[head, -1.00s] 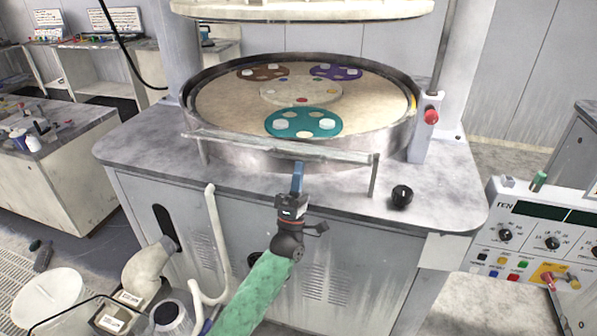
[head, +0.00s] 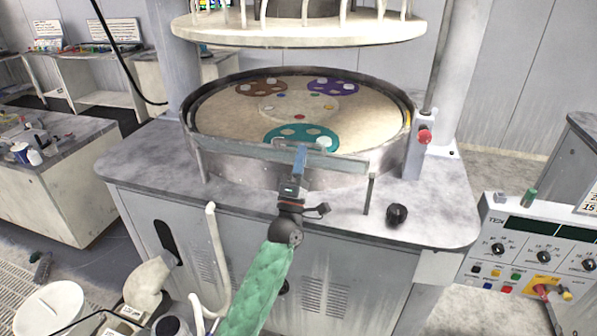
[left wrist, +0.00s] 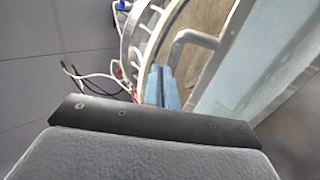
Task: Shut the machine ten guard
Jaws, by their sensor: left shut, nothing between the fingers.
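The machine ten guard (head: 340,163) is a pale, see-through panel in a grey frame along the front rim of the round platen. It shows as a narrow band, and I cannot tell its exact tilt. Its bent grey handle shows in the left wrist view (left wrist: 196,38), in front of the panel (left wrist: 235,85). My left gripper (head: 301,149) is shut and empty, with its blue fingertips overlapping the middle of the guard. In the left wrist view the fingers (left wrist: 160,72) lie beside the handle; contact cannot be made out. My right gripper is out of view.
The platen (head: 225,118) carries brown, purple and teal carriers. A pale upper plate (head: 300,35) hangs above. A black knob (head: 396,214) sits on the worktop, with a red button (head: 425,136) and a control panel (head: 535,245) at the right. A hose (head: 215,250) rises left of my arm.

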